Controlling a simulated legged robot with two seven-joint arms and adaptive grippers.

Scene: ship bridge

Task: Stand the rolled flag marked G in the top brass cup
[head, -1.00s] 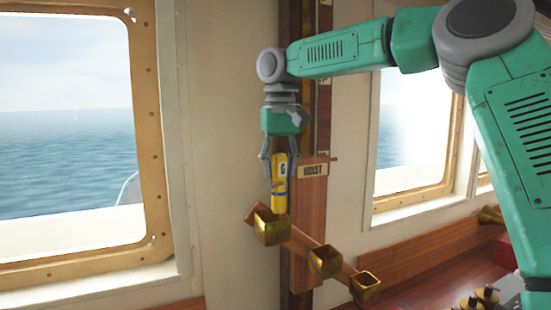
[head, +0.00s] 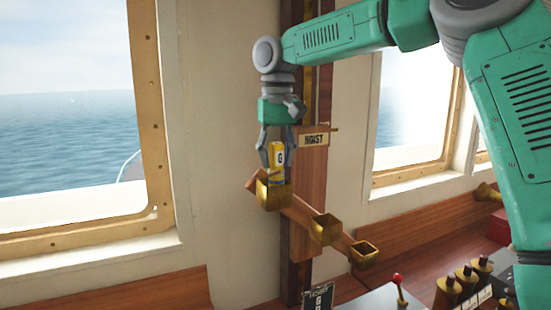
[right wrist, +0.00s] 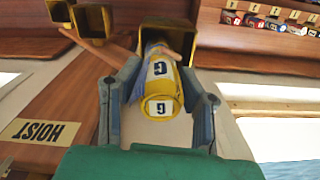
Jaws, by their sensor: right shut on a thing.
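The rolled flag marked G (head: 279,158) is yellow with a white band and a dark letter. It stands about upright, with its lower end inside the top brass cup (head: 273,196), the leftmost and highest of three on a slanted wooden bar. My right gripper (head: 277,166) comes down from above and is shut on the flag's sides just above the cup. In the right wrist view the flag (right wrist: 161,75) runs into the open mouth of the cup (right wrist: 190,36), and its lower end is hidden. My left gripper is not in view.
Two lower brass cups, the middle one (head: 324,229) and the bottom one (head: 363,254), look empty. A HOIST sign (head: 314,139) is on the post just right of the flag. A console with a red-knobbed lever (head: 398,281) stands lower right.

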